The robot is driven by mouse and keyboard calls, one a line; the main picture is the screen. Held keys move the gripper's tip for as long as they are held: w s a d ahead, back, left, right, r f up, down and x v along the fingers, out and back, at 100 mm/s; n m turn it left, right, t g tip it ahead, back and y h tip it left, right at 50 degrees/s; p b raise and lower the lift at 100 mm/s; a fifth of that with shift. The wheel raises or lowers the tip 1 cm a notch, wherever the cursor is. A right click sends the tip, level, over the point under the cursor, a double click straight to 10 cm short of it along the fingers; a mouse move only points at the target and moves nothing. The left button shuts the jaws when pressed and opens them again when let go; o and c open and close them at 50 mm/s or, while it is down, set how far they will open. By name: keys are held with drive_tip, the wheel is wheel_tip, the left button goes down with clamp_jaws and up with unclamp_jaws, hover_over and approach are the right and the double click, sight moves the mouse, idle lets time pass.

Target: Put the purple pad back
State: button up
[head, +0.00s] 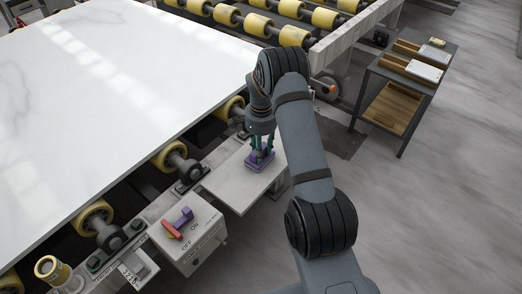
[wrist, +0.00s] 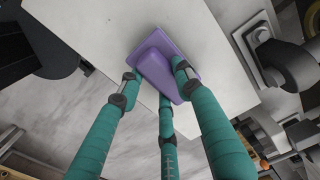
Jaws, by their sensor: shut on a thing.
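The purple pad (head: 259,161) is at the small light shelf (head: 230,186) beside the roller line in the head view. In the wrist view the purple pad (wrist: 167,62) shows a flat base with a raised middle, over the shelf surface (wrist: 90,20). My gripper (head: 262,150) points down over it, with its teal fingers around the pad's raised part. The gripper also shows in the wrist view (wrist: 158,78), shut on the pad. I cannot tell whether the pad's base touches the shelf.
A large white slab (head: 100,80) lies on yellow rollers (head: 170,155) to the left. A switch box with a red and purple handle (head: 178,222) stands in front of the shelf. A side table with trays (head: 405,75) is at the right. Open floor lies at the right.

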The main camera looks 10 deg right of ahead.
drive_tip(key=shift+f, duration=0.25)
drive_tip(key=o, duration=1)
drive_tip(key=shift+r, duration=0.1)
wheel_tip(320, 180, up, 12)
drive_tip(key=shift+r, duration=0.2)
